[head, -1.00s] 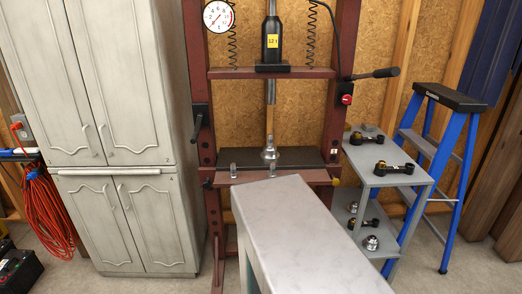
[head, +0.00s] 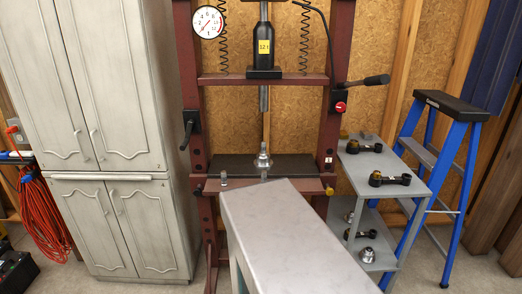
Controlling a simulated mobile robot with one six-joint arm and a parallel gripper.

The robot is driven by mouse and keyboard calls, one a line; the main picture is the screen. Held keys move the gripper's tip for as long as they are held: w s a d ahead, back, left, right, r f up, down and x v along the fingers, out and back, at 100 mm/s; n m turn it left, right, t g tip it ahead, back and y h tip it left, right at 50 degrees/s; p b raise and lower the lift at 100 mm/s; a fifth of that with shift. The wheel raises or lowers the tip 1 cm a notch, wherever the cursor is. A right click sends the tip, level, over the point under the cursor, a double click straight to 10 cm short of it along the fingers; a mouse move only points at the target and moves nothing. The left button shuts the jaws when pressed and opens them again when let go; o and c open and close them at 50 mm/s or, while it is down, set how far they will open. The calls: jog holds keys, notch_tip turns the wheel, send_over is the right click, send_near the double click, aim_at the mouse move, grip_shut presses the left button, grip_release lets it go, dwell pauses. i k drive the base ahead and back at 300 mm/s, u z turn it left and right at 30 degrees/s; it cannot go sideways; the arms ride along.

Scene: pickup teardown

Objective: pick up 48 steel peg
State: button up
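I cannot read any size marking, so I cannot tell which piece is the 48 peg. My gripper is not in view.
The red press (head: 197,120) with its black bed (head: 225,167) stands ahead. A grey shelf cart (head: 400,195) with several dark metal rods (head: 390,180) is to the right, beside a blue stepladder (head: 455,185). Grey cabinets (head: 110,220) stand left.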

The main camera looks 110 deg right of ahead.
aim_at(263, 153)
jog(key=u, duration=0.25)
jog(key=k, duration=1.6)
jog(key=z, duration=0.95)
jog(key=k, duration=1.3)
jog(key=z, duration=0.05)
jog(key=i, duration=0.25)
jog(key=u, duration=0.05)
